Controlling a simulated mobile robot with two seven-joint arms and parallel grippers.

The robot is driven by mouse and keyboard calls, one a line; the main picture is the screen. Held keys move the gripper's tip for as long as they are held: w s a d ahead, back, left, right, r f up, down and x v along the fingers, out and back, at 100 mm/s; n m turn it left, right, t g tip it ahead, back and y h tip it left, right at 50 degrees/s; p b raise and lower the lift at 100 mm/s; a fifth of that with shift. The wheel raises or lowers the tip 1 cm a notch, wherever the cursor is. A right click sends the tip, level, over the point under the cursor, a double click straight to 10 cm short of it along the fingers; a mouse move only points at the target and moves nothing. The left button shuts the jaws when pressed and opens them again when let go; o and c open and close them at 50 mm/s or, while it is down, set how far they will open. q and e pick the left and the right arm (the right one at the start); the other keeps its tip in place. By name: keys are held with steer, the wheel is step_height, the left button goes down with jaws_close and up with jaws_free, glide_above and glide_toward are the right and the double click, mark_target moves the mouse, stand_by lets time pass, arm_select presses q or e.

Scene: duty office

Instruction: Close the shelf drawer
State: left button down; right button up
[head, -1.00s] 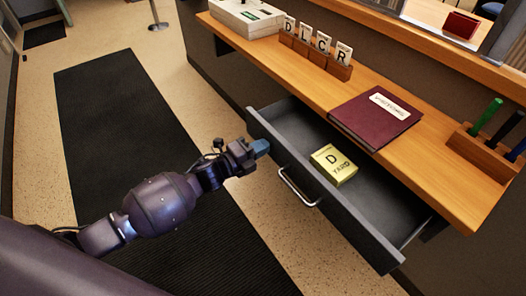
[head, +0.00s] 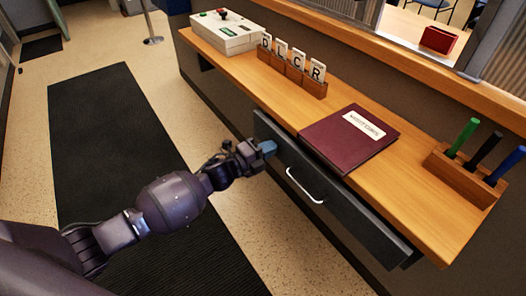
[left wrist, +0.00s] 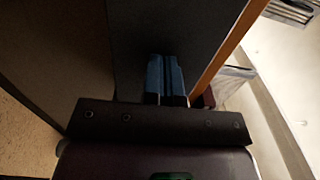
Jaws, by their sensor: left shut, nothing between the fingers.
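The grey shelf drawer (head: 330,196) sits under the wooden shelf in the head view. Its front stands only slightly out from the shelf edge, and its inside is hidden. A silver handle (head: 304,186) is on the front. My left gripper (head: 268,149) is shut and empty, with its blue fingertips at the left part of the drawer front. In the left wrist view the blue fingers (left wrist: 164,78) are together against the dark drawer front (left wrist: 200,30); contact looks likely but is hard to confirm. My right gripper is not in view.
On the wooden shelf (head: 400,175) lie a maroon book (head: 340,145), a rack of letter cards (head: 292,72), a control box (head: 226,32) and a pen holder (head: 462,175). A black floor mat (head: 110,130) lies left of the drawer, with open floor around it.

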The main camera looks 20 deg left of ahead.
mark_target(279, 144)
arm_select(q)
steer(key=x, duration=0.3)
steer(key=shift+w+d+f+b, duration=0.1)
steer(key=shift+w+d+b, duration=0.05)
steer(key=shift+w+b, duration=0.15)
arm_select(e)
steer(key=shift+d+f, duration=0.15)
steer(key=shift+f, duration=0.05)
arm_select(q)
steer(key=shift+w+r, duration=0.1)
steer(key=shift+r, duration=0.25)
